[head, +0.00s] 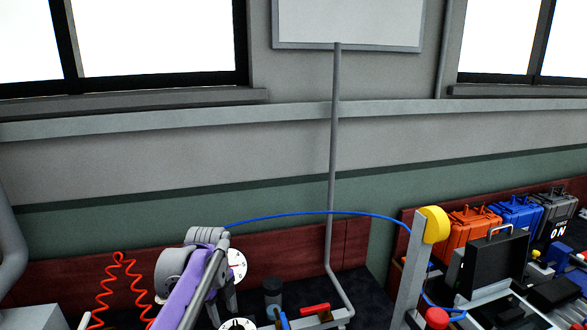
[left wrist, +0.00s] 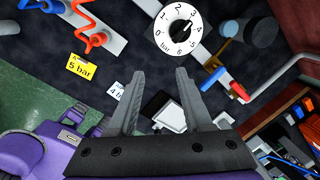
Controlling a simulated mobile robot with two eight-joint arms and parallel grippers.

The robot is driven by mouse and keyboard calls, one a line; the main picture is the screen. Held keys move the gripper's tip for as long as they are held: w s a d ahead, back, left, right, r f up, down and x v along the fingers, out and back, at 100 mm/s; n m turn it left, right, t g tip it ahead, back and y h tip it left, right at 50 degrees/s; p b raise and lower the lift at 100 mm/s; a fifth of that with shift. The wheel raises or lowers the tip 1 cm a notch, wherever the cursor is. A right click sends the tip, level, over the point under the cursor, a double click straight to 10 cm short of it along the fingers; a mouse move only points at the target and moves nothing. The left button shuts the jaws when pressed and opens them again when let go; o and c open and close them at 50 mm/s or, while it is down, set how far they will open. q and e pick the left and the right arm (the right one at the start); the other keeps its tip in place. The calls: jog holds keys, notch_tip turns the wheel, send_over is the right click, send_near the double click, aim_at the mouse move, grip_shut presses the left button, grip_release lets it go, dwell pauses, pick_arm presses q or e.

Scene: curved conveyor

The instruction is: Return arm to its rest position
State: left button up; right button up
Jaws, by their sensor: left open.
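My left arm, purple and grey, comes in at the bottom of the head view. Its left gripper (head: 222,304) points down near a white dial, partly hidden by the arm. In the left wrist view, the left gripper (left wrist: 160,74) has its two grey fingers spread apart with nothing held between them. The white dial (left wrist: 178,28), marked with numbers and "bar", lies beyond the fingertips. A pale square item (left wrist: 163,108) shows behind the gap between the fingers. My right gripper is in neither view.
A yellow "5 bar" tag (left wrist: 82,65) and red and blue handles lie near the gripper. A red coiled hose (head: 118,260) is left of the arm. A grey pole (head: 333,180) stands right of it. Orange, blue and dark cases (head: 472,222) stand at right.

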pick_arm(q)
jog(key=s+f+n+t, duration=0.1)
jog(key=s+f+n, duration=0.2)
jog(key=s+n, duration=0.5)
jog(key=s+f+n+t, duration=0.1)
jog(key=s+f+n, duration=0.2)
jog(key=s+n, duration=0.4)
jog(key=s+f+n+t, duration=0.1)
jog(key=s+f+n, duration=0.3)
jog(key=s+n, duration=0.4)
jog(key=s, duration=0.5)
jog(key=shift+n+t, duration=0.3)
jog(key=shift+t, duration=0.1)
